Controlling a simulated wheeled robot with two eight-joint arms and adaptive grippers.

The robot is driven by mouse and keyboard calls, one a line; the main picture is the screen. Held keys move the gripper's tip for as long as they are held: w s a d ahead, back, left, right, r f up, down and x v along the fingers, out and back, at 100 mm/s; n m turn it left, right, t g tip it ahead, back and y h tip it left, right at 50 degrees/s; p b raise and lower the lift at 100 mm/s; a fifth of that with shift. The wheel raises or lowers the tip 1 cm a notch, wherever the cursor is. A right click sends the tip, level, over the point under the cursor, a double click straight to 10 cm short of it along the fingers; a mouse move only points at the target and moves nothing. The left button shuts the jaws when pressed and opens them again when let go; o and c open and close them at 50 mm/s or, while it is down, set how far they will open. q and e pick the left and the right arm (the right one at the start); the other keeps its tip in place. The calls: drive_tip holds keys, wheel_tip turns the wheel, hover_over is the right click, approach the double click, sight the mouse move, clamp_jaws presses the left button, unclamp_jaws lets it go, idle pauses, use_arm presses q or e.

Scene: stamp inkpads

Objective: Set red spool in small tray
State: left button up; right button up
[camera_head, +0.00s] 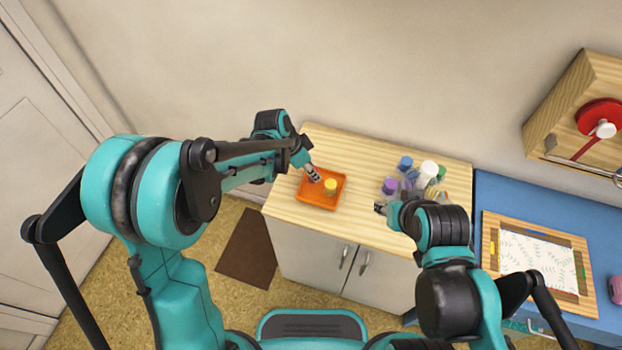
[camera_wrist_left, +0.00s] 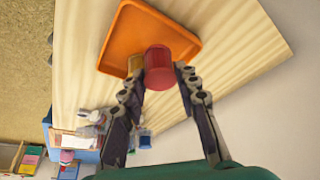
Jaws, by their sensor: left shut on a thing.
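The red spool (camera_wrist_left: 159,66) is between the fingertips of my left gripper (camera_wrist_left: 159,78) in the left wrist view, and the gripper is shut on it. The small tray (camera_wrist_left: 132,30) is orange and shallow; the red spool shows over its edge, and I cannot tell whether it touches the tray. In the head view my left gripper (camera_head: 313,175) is at the left part of the tray (camera_head: 318,206), and the red spool cannot be made out. A yellow spool (camera_head: 330,186) stands in the tray. My right gripper (camera_head: 380,207) is over the cabinet top; its jaws are too small to judge.
Several blue, purple, white and green items (camera_head: 408,178) are clustered at the right of the wooden cabinet top (camera_head: 365,150), close to my right arm. A blue table (camera_head: 500,190) with a framed sheet (camera_head: 538,255) stands to the right. The cabinet top behind the tray is clear.

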sight(311, 178)
use_arm(q)
drive_tip(key=shift+f+b, duration=0.8)
drive_tip(key=shift+f, duration=1.15)
drive_tip(key=shift+f, duration=0.2)
drive_tip(key=o, duration=0.9)
drive_tip(key=shift+r, duration=0.1)
